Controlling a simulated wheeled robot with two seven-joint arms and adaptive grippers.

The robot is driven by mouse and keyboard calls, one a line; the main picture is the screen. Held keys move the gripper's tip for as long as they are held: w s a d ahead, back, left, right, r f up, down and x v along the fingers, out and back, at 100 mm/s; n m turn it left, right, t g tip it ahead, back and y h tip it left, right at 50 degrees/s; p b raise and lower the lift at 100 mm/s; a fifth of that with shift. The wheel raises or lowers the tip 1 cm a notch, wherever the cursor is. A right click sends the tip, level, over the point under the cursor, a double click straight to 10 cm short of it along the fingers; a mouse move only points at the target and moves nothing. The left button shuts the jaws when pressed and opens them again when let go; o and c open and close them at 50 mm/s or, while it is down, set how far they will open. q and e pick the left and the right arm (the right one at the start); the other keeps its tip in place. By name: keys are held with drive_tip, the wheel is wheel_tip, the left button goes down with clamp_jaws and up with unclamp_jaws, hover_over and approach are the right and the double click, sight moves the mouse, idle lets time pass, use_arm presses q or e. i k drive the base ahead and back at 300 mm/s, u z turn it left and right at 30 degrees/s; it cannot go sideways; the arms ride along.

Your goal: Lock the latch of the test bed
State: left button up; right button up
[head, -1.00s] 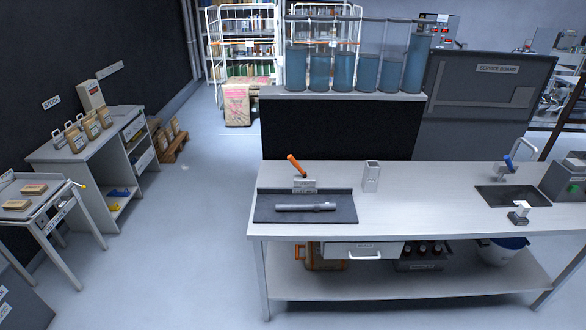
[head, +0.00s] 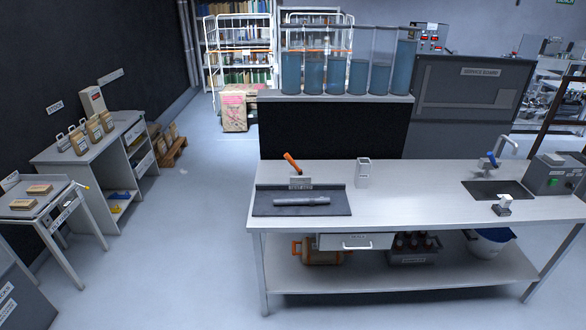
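The test bed (head: 330,209) is a dark flat plate at the left end of the workbench. A grey cylindrical piece (head: 302,201) lies across it. At its back edge stands a small labelled block (head: 300,183) with an orange latch handle (head: 292,162) that tilts up and to the left. The handle stands raised, clear of the cylinder. Neither of my grippers shows in the head view.
The workbench (head: 410,205) also holds a pale upright holder (head: 363,172), a sink (head: 495,189) with a blue-handled tap and a grey box (head: 553,174). A drawer (head: 357,242) hangs under its front. Floor is free left of the bench, before the side tables (head: 82,157).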

sight(287, 156)
drive_tip(key=u, duration=1.4)
drive_tip(key=i, duration=1.9)
drive_tip(key=z, duration=0.15)
